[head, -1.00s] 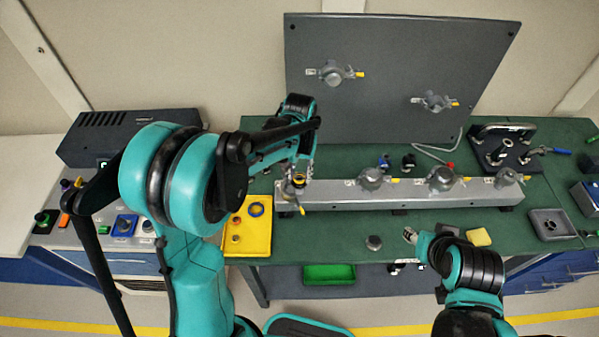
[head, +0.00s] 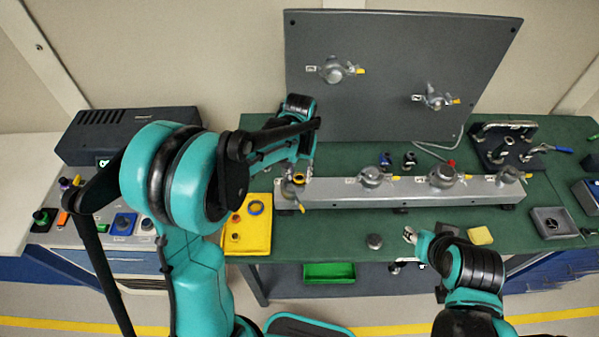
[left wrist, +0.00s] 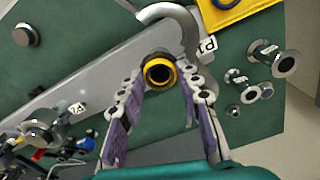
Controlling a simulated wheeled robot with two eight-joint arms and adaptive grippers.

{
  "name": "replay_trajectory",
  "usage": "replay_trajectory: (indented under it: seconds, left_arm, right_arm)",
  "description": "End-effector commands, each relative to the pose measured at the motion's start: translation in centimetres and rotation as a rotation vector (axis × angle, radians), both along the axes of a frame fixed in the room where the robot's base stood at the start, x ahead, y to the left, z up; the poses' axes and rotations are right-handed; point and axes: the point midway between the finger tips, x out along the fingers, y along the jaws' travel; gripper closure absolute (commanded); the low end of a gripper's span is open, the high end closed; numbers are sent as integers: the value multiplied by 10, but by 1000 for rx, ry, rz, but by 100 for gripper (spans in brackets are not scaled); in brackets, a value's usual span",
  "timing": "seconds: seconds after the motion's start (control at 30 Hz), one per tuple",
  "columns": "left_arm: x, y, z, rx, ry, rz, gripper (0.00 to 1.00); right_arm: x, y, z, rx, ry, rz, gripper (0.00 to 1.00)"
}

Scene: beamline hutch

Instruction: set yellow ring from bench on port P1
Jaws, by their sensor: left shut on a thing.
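The yellow ring (head: 298,178) is a small yellow band with a dark inside, at the left end of the grey rail. My left gripper (head: 303,173) is shut on it, above port P1 (head: 288,190). In the left wrist view the yellow ring (left wrist: 159,71) shows between the tips of my left gripper (left wrist: 161,82), over the rail end. An open curved grey clamp (left wrist: 178,17) is beside it, near the P1 label. The ring hides the port's mouth, so I cannot tell whether they touch. My right gripper (head: 410,236) hangs over the bench front; its jaws are too small to read.
More clamped ports (head: 371,176) stand along the rail (head: 330,194). A yellow tray (head: 256,232) with a blue ring (head: 255,208) lies to the left. A grey panel (head: 400,60) rises behind. A dark round piece (head: 375,241) and a yellow block (head: 480,236) lie in front.

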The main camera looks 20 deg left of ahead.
Motion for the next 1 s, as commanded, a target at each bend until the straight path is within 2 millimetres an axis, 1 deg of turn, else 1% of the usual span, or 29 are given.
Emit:
replay_trajectory:
  seconds: [0.1,0.13,0.17,0.2,0.53,0.67,0.77,1.0]
  left_arm:
    - [0,0,0,0,0,0,81]
    - [0,0,0,0,0,0,61]
    - [0,0,0,0,0,0,53]
    - [0,0,0,0,0,0,42]
    - [0,0,1,1,0,0,42]
    - [0,0,9,0,0,0,42]
    - [0,0,25,0,0,0,42]
    - [0,0,78,0,0,0,42]
  right_arm:
    - [0,0,0,0,0,0,60]
    - [0,0,0,0,0,0,60]
    - [0,0,0,0,0,0,60]
    - [0,0,0,0,0,0,60]
    - [0,0,0,0,0,0,60]
    - [0,0,0,0,0,0,60]
    - [0,0,0,0,0,0,60]
    - [0,0,0,0,0,0,60]
